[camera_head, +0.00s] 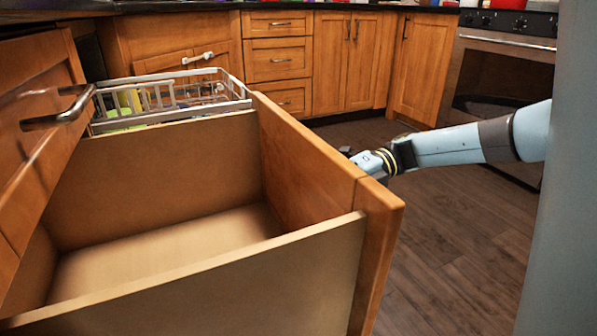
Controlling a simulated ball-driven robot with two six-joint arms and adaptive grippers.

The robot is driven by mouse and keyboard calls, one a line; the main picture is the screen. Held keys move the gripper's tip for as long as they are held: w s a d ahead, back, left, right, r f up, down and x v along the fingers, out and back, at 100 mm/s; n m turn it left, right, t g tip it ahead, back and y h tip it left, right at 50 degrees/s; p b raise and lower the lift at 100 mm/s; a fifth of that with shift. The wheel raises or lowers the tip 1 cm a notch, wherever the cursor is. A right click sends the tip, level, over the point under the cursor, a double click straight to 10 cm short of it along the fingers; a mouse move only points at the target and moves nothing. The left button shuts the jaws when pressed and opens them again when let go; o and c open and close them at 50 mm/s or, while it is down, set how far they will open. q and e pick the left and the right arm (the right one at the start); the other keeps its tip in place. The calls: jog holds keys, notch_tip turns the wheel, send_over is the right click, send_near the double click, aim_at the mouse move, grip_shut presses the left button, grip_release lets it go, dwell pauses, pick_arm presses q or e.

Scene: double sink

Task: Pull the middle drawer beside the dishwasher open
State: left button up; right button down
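A deep wooden drawer stands pulled well out, with its bare interior showing; its front panel (315,160) faces right, and its handle is hidden on the far side. It sits below a closed front with a metal handle (62,108) at the left, and is likely the middle drawer. My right gripper (358,163) is at the outer face of the open front, partly hidden behind its top edge. Whether it touches the handle, or its fingers are open, does not show. My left gripper is not in view. The dishwasher's rack (175,108) shows beyond the drawer.
The rack is out and holds some colored dishes. Wooden cabinets and drawers (280,60) line the back, with an oven (500,75) at the right. The dark wood floor (455,240) right of the drawer is clear.

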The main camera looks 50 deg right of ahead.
jog(key=shift+s+d, duration=0.1)
jog(key=shift+d, duration=0.25)
jog(key=c, duration=2)
grip_release()
jog(key=o, duration=0.6)
jog(key=v, duration=1.2)
